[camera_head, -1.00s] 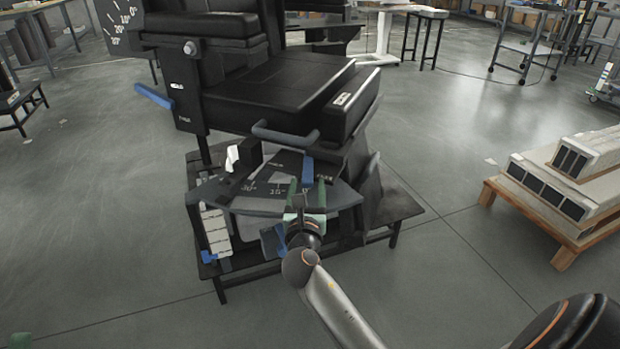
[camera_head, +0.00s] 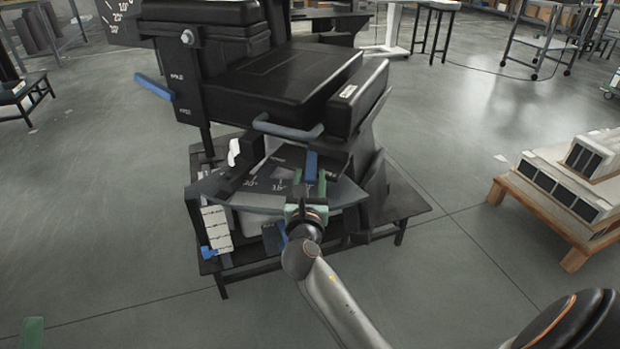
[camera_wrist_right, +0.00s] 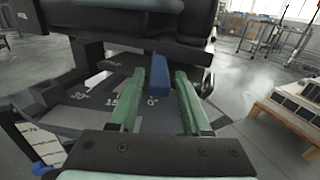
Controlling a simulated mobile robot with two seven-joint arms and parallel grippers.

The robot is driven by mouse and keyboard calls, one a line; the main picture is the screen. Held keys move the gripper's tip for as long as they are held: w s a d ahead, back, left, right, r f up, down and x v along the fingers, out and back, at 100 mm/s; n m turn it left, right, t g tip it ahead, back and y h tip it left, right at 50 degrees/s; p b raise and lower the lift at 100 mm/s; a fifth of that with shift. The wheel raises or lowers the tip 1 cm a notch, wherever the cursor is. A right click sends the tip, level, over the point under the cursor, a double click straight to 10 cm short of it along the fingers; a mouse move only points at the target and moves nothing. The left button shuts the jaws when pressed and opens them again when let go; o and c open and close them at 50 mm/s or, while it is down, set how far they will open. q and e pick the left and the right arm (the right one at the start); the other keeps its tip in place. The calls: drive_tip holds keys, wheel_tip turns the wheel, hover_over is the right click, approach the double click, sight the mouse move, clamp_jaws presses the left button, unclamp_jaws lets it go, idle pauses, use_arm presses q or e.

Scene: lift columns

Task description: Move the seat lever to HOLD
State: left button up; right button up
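A black seat (camera_head: 275,82) stands ahead. A blue lever (camera_head: 155,87) sticks out leftward from its side panel (camera_head: 188,85), between two small white labels too small to read. Under the seat is a dark angle plate (camera_head: 240,187) with degree marks. An upright blue lever (camera_head: 311,166) stands near its 0 mark and shows in the right wrist view (camera_wrist_right: 159,75). My right gripper (camera_head: 308,185) is open, green fingers on either side of this upright lever; contact cannot be told. The left gripper (camera_head: 33,333) shows only as a green tip at the bottom left.
A grey-blue bar (camera_head: 288,130) runs along the seat front, above my right gripper. A dark low stand (camera_head: 400,205) carries the seat. A wooden pallet (camera_head: 545,215) with boxes stands at the right.

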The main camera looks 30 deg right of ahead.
clamp_jaws()
idle(1.1)
